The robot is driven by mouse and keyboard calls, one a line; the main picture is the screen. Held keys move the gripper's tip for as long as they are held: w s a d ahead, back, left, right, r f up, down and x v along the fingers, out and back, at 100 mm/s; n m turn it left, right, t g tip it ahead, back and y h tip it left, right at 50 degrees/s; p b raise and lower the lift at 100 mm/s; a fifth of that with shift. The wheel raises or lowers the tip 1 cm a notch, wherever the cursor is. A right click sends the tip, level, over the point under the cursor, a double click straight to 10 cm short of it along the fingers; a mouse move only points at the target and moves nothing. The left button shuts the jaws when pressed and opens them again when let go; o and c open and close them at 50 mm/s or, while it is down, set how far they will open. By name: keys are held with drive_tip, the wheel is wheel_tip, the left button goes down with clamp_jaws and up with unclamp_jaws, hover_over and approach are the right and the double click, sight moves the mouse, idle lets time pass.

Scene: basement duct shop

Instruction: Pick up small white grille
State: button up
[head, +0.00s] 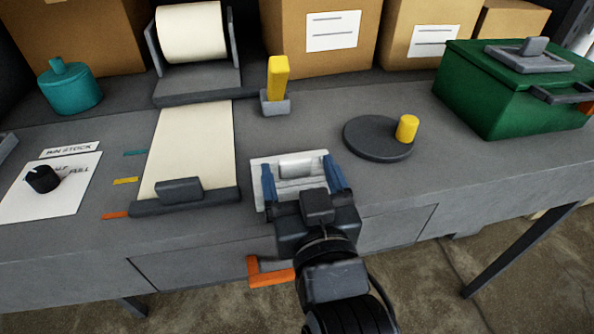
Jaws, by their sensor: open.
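The small white grille (290,159) lies on the grey workbench, right of the paper strip. It is a flat white plate with a raised white block on top. My gripper (304,179) is over it, with one blue finger on each side of the raised block. The jaws are open. My gripper and wrist hide the near part of the grille. I cannot tell whether the fingers touch it.
A paper roll (192,33) feeds a strip with a dark bar (179,192). A yellow upright handle (277,79) stands behind the grille. A dark disc (367,141) with a yellow knob (407,128) is to the right. A green box (500,95), teal canister (68,86) and cardboard boxes (285,30) stand farther off.

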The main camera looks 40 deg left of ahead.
drive_tip(key=shift+x, duration=0.85)
drive_tip(key=c, duration=1.2)
